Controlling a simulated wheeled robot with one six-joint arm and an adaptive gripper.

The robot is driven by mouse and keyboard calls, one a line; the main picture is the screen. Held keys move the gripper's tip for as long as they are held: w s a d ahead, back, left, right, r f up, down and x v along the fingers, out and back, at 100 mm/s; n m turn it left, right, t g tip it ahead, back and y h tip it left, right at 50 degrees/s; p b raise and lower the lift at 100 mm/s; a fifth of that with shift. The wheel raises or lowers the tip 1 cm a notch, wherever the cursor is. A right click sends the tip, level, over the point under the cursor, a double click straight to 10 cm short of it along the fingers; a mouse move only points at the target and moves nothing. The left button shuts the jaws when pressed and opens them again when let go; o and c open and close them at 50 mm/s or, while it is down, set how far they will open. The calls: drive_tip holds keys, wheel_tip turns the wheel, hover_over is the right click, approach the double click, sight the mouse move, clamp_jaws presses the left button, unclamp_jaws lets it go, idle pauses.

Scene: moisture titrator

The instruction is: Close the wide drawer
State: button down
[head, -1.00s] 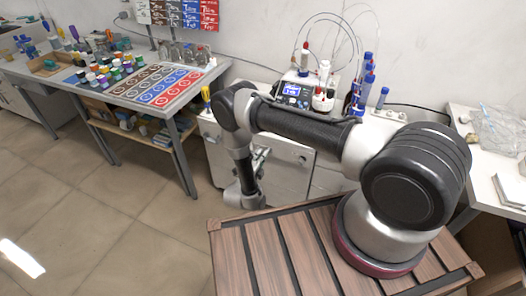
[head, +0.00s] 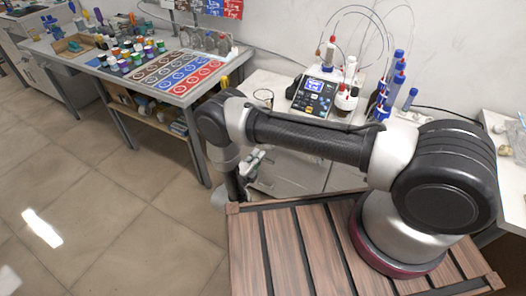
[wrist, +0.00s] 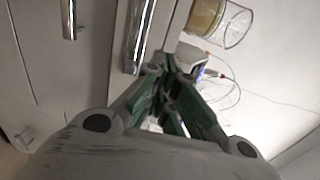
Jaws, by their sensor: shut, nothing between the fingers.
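The white cabinet (head: 288,172) that holds the drawers stands below the titrator, partly hidden behind my arm. In the wrist view its pale front (wrist: 95,70) fills the left side, with a long metal bar handle (wrist: 139,38) and a shorter handle (wrist: 69,18) farther left. I cannot tell how far the wide drawer stands out. My gripper (wrist: 163,82) is shut and empty, its green fingers close beside the lower end of the long handle; contact is unclear. In the head view my gripper (head: 256,157) is beside the cabinet front, mostly hidden by the wrist.
The titrator (head: 314,95) and blue-capped bottles (head: 397,75) stand on the counter above. A glass beaker (wrist: 237,25) shows near the counter edge. A table (head: 178,90) with colored jars and cards stands at left. The tiled floor (head: 110,215) is open at the left front.

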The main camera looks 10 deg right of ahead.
drive_tip(key=x, duration=1.2)
